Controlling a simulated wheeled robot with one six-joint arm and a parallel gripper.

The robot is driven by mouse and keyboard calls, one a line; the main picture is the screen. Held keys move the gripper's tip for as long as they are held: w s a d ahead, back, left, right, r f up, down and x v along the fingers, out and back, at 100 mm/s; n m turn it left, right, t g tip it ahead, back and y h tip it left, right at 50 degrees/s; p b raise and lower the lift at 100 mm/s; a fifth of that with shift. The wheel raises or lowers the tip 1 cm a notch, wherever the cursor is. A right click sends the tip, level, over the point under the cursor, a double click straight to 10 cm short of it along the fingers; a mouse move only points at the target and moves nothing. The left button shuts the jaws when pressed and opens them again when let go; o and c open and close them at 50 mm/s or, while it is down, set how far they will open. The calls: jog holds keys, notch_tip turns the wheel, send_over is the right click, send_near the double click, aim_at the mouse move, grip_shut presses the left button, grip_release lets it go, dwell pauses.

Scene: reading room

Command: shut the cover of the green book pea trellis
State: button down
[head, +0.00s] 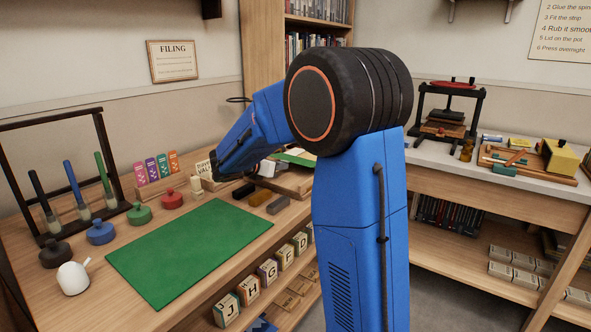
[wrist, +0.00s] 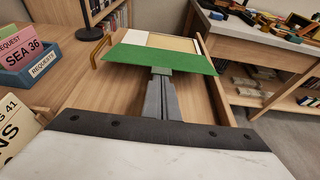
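The green book's cover (wrist: 160,59) stands out in the wrist view, just beyond my fingertips. Cream pages or lining (wrist: 172,42) and a white part show behind it, so the book looks open. In the head view only a green strip of the book (head: 297,158) shows beside my arm. My gripper (wrist: 161,74) has its grey fingers close together, with their tips at the near edge of the cover. A small greenish piece shows at the tips, and I cannot tell whether it is pinched. In the head view my arm hides most of the gripper and book.
A green mat (head: 190,247) lies on the wooden table, with lidded pots and letter blocks around it. A blue request box (wrist: 28,55) and a brass handle-like piece (wrist: 93,52) are left of the book. A bench (head: 470,165) with a press stands to the right.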

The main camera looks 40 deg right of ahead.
jog(key=shift+w+d+r, duration=0.15)
jog(key=shift+d+r, duration=0.25)
jog(key=shift+r, duration=0.4)
jog(key=shift+w+d+r, duration=0.15)
jog(key=shift+d+r, duration=0.25)
jog(key=shift+r, duration=0.35)
jog(key=shift+d, duration=0.1)
jog(key=shift+w+d+r, duration=0.2)
jog(key=shift+d+r, duration=0.25)
jog(key=shift+w+d+r, duration=0.15)
jog(key=shift+d+r, duration=0.3)
jog(key=shift+w+d+r, duration=0.25)
jog(key=shift+d+r, duration=0.1)
jog(key=shift+d, duration=0.4)
jog(key=shift+w+d+r, duration=0.3)
jog(key=shift+d+r, duration=0.1)
jog(key=shift+d, duration=0.3)
jog(key=shift+w+d+r, duration=0.25)
jog(key=shift+d+r, duration=0.1)
jog(key=shift+d, duration=0.4)
jog(key=shift+w+d+r, duration=0.1)
jog(key=shift+w+d, duration=0.1)
jog(key=shift+d, duration=0.35)
jog(key=shift+w+d+r, duration=0.1)
jog(key=shift+w+d, duration=0.1)
jog(key=shift+d, duration=0.45)
jog(key=shift+w+d, duration=0.2)
jog(key=shift+d, duration=0.3)
jog(key=shift+w+d, duration=0.2)
jog(key=shift+d, duration=0.25)
